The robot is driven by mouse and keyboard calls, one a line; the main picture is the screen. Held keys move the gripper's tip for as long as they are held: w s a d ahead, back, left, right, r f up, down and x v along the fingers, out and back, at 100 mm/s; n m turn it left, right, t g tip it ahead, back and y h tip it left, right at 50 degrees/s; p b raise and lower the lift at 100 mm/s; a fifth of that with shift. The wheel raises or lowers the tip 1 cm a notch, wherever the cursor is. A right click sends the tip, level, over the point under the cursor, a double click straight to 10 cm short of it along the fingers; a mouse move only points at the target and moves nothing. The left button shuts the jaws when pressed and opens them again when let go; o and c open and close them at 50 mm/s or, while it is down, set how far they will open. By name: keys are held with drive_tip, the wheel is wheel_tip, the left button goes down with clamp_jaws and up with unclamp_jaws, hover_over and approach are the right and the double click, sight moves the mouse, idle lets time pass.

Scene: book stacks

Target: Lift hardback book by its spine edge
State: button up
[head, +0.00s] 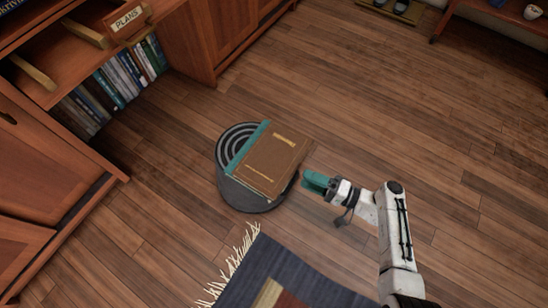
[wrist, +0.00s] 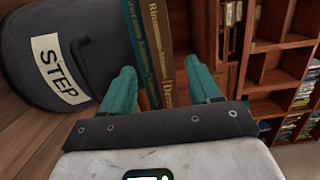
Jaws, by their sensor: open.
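A brown hardback book (head: 272,160) with gold lettering lies flat on a round grey step stool (head: 240,195), on top of a teal book (head: 247,150). My gripper (head: 314,182) is open and empty, just right of the books' right edge and close to it. In the wrist view, the teal spine (wrist: 135,35) and the brown spine (wrist: 154,35) with gold letters show between the two teal fingers of my gripper (wrist: 160,68). I cannot tell whether the fingertips reach past the spines. The stool, labelled STEP (wrist: 58,68), is left of the fingers.
A wooden bookcase with several books (head: 128,70) and a PLANS sign (head: 127,18) stands at upper left. A dark fringed rug (head: 262,265) lies at the bottom. The wooden floor (head: 400,110) to the right is clear.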

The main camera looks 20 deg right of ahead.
sight(295, 170)
drive_tip(key=shift+w+d+b+x, duration=0.15)
drive_tip(key=shift+b+x, duration=0.1)
drive_tip(key=shift+x, duration=0.7)
drive_tip(key=shift+w+d+b+x, duration=0.2)
drive_tip(key=shift+b+x, duration=0.1)
drive_tip(key=shift+x, duration=0.65)
drive_tip(key=shift+w+d+b+x, duration=0.15)
drive_tip(key=shift+b+x, duration=0.1)
drive_tip(key=shift+x, duration=0.75)
drive_tip(key=shift+r, duration=0.1)
drive_tip(key=shift+c, duration=0.2)
clamp_jaws()
